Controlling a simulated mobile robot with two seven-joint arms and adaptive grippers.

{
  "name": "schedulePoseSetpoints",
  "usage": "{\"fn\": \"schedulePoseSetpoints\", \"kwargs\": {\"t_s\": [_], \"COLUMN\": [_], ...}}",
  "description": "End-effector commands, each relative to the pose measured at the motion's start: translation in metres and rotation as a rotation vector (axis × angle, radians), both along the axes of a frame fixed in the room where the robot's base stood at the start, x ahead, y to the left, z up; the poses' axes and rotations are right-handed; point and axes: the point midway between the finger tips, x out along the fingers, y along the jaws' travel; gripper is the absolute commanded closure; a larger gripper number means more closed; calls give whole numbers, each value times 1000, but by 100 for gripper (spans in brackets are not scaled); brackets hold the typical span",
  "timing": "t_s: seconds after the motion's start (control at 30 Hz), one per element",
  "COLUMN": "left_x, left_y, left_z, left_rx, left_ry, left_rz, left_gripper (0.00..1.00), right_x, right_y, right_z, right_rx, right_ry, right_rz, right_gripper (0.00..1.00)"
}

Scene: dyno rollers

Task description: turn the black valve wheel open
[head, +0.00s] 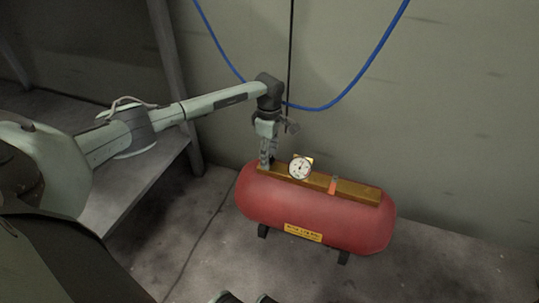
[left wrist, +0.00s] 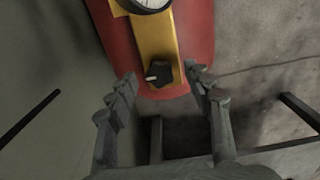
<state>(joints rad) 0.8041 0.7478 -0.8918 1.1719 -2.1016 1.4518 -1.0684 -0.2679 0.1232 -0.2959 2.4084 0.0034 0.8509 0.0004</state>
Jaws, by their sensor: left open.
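The black valve wheel (left wrist: 158,73) sits on the yellow plate (left wrist: 157,45) on top of the red tank, in the left wrist view. It has a small light mark on its left side. My left gripper (left wrist: 163,88) is open, with one finger on each side of the wheel and gaps between. In the head view my left gripper (head: 266,158) points down over the left end of the tank (head: 315,210) and hides the wheel. My right gripper is not in view.
A white round gauge (head: 300,168) stands on the plate beside the gripper. An orange piece (head: 333,185) is further right on the plate. A blue hose (head: 345,98) hangs along the wall behind. A grey shelf (head: 150,185) stands left of the tank.

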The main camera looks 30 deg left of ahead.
Motion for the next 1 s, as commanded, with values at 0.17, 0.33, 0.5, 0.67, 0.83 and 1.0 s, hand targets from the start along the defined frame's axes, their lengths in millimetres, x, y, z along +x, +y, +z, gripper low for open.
{"fn": "schedulePoseSetpoints", "kwargs": {"t_s": [0.17, 0.33, 0.5, 0.67, 0.83, 1.0], "left_x": [0, 0, 0, 0, 0, 0], "left_y": [0, 0, 0, 0, 0, 0], "left_z": [0, 0, 0, 1, 1, 2], "left_rx": [-1, -1, -1, -1, -1, -1], "left_ry": [0, 0, 0, 0, 0, 1], "left_rz": [0, 0, 0, 4, 36, 120], "left_gripper": [51, 72, 94, 98, 98, 98], "right_x": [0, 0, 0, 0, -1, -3], "right_y": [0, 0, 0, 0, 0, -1], "right_z": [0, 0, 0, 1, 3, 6], "right_rx": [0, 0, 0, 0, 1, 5], "right_ry": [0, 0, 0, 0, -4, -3], "right_rz": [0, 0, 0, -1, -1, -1], "right_gripper": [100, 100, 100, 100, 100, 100]}}
